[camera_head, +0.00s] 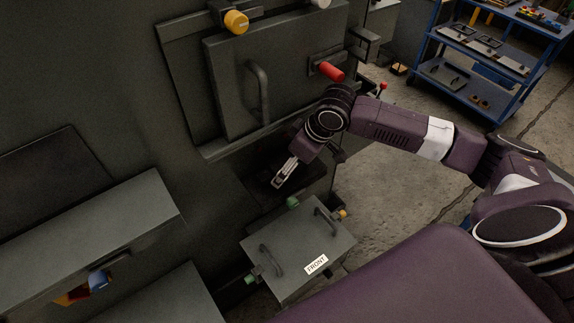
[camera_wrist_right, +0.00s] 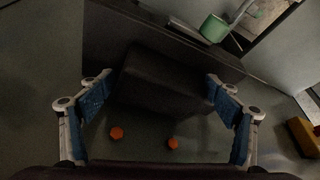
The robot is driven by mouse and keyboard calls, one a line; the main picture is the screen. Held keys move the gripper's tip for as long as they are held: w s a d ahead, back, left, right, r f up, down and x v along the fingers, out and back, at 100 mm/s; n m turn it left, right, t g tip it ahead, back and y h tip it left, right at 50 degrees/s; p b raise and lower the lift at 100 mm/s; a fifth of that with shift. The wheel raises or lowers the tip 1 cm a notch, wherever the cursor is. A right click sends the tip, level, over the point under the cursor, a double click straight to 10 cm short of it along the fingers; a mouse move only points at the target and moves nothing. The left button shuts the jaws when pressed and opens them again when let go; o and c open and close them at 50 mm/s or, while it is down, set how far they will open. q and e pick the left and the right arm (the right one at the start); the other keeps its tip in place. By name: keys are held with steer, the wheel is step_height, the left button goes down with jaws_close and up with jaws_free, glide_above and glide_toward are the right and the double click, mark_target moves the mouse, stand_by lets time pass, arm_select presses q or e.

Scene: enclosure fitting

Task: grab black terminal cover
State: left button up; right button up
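The black terminal cover (camera_wrist_right: 165,82) is a dark block between the fingers in the right wrist view, set against a dark surface. My right gripper (camera_wrist_right: 158,103) is open, with one blue-padded finger on each side of the cover. I see no clear contact between the pads and the cover. In the head view my right gripper (camera_head: 283,173) points down into a dark recess below the cabinet door, where the cover is hard to make out. My left gripper is not in view.
A grey box marked FRONT (camera_head: 298,252), with handles and green knobs, stands just below the gripper. The cabinet door (camera_head: 285,75) with a red handle (camera_head: 332,71) is above. Two orange round pieces (camera_wrist_right: 117,133) lie near the cover. A blue cart (camera_head: 478,72) stands at upper right.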

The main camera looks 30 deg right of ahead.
steer(key=c, duration=0.7)
steer(key=shift+o, duration=0.2)
steer(key=shift+s, duration=0.15)
